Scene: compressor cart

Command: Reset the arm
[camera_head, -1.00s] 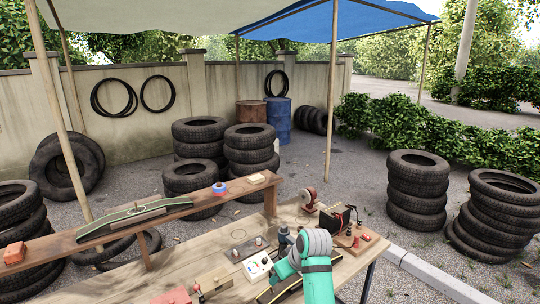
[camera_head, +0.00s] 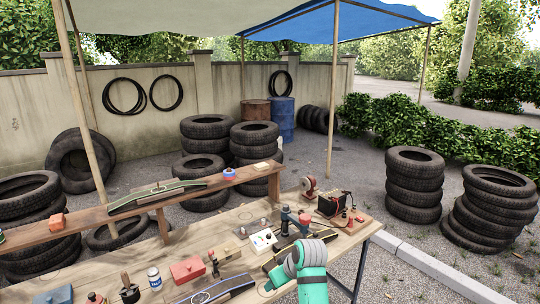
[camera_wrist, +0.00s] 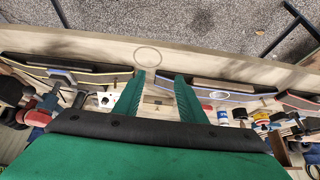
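My arm (camera_head: 312,285), teal with a grey ribbed joint, shows at the bottom of the head view over the near right part of the wooden workbench (camera_head: 120,268). In the head view my gripper cannot be made out. In the wrist view my gripper (camera_wrist: 160,77) has two green fingers spread apart with a clear gap and nothing held between them. The fingers hang over the bench near its edge, between two long dark trays or panels, a left one (camera_wrist: 100,80) and a right one (camera_wrist: 240,90). Whether the fingertips touch anything cannot be told.
A white meter box (camera_head: 263,240), a battery-like box (camera_head: 334,204) and a red box (camera_head: 187,269) stand on the bench. A raised shelf (camera_head: 240,180) runs along its back. Tyre stacks (camera_head: 414,185) stand beyond on gravel. A kerb (camera_head: 420,268) lies right of the bench.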

